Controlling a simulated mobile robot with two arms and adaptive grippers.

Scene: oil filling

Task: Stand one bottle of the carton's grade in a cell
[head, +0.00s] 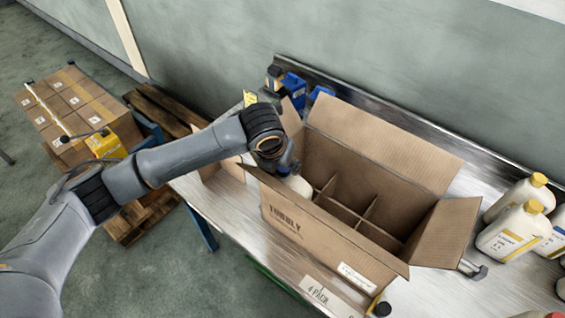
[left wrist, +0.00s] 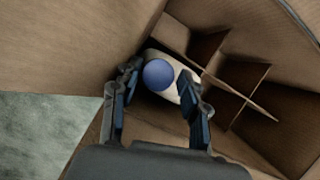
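The open cardboard carton (head: 330,232) stands on the metal table, with dividers making cells inside. Its dividers also show in the left wrist view (left wrist: 235,77). A white bottle with a blue cap (left wrist: 158,75) stands at the carton's left end, and part of its white body shows in the head view (head: 298,185). My left gripper (left wrist: 160,80) points down into the carton with its fingers apart on either side of the cap. Gaps show beside the cap; contact lower down is hidden. In the head view my left gripper (head: 288,167) is partly hidden. My right gripper is not visible.
White bottles with yellow caps (head: 512,232) stand at the table's right. Blue-and-dark containers (head: 290,85) stand behind the carton. A "4-PACK" sign (head: 328,296) is at the front edge. Raised carton flaps (head: 445,235) surround the opening. Boxes on a pallet (head: 70,105) stand left.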

